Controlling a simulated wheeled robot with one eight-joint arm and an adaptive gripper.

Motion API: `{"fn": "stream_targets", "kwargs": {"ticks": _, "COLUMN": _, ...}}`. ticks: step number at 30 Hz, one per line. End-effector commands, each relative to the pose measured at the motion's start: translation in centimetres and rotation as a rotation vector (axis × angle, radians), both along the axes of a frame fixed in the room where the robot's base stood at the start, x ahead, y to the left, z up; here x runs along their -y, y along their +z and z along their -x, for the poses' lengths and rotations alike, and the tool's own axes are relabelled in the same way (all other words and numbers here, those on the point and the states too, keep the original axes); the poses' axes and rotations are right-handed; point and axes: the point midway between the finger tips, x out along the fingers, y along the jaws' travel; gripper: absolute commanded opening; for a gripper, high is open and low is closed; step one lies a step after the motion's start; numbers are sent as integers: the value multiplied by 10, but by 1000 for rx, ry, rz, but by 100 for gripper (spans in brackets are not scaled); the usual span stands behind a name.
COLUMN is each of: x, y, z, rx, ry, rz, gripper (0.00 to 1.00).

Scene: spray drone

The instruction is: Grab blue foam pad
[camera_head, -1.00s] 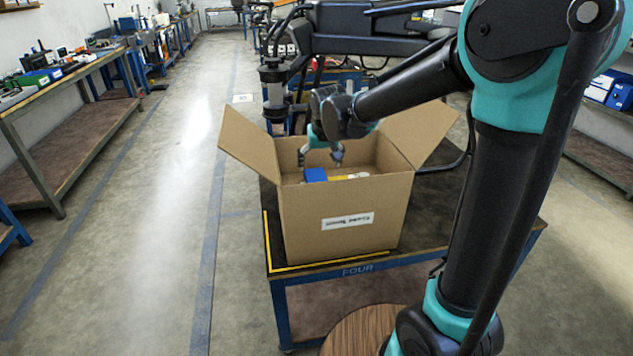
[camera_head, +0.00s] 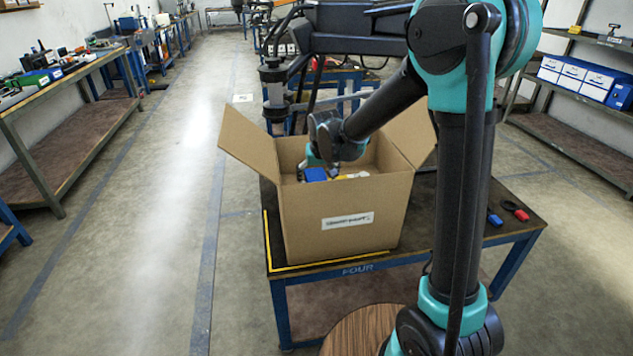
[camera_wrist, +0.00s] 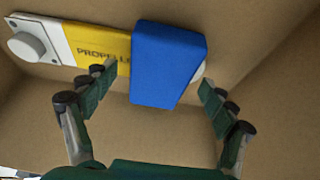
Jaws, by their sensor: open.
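The blue foam pad (camera_wrist: 167,66) is a blue block inside the cardboard box. In the wrist view it lies across a yellow and white part lettered "PROPELLE" (camera_wrist: 95,47). In the head view only a bit of the blue pad (camera_head: 315,174) shows over the box's front wall. My gripper (camera_wrist: 155,88) is open and empty. Its two fingers stand left and right of the blue pad, apart from it, with the pad between and a little beyond them. In the head view my gripper (camera_head: 313,167) reaches down into the box, partly hidden by my wrist.
The open cardboard box (camera_head: 300,235) stands on a blue-framed table (camera_head: 420,245), flaps spread, its walls close around my gripper. A dark machine arm (camera_head: 350,28) hangs behind the box. Blue and red small items (camera_head: 515,210) lie on the table at right.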

Motion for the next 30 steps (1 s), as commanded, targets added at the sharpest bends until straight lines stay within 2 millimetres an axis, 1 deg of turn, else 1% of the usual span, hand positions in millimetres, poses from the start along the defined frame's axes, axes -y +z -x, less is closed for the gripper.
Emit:
{"fn": "stream_targets", "kwargs": {"ticks": 2, "x": 0, "y": 0, "z": 0, "rx": 0, "ry": 0, "rz": 0, "gripper": 83}}
{"fn": "stream_targets", "kwargs": {"ticks": 10, "x": 0, "y": 0, "z": 0, "rx": 0, "ry": 0, "rz": 0, "gripper": 50}}
{"fn": "stream_targets", "kwargs": {"ticks": 11, "x": 0, "y": 0, "z": 0, "rx": 0, "ry": 0, "rz": 0, "gripper": 49}}
{"fn": "stream_targets", "kwargs": {"ticks": 23, "x": 0, "y": 4, "z": 0, "rx": 0, "ry": 0, "rz": 0, "gripper": 48}}
{"fn": "stream_targets", "kwargs": {"ticks": 26, "x": 0, "y": 10, "z": 0, "rx": 0, "ry": 0, "rz": 0, "gripper": 48}}
{"fn": "stream_targets", "kwargs": {"ticks": 29, "x": 0, "y": 21, "z": 0, "rx": 0, "ry": 0, "rz": 0, "gripper": 48}}
{"fn": "stream_targets", "kwargs": {"ticks": 30, "x": 0, "y": 28, "z": 1, "rx": 0, "ry": 0, "rz": 0, "gripper": 48}}
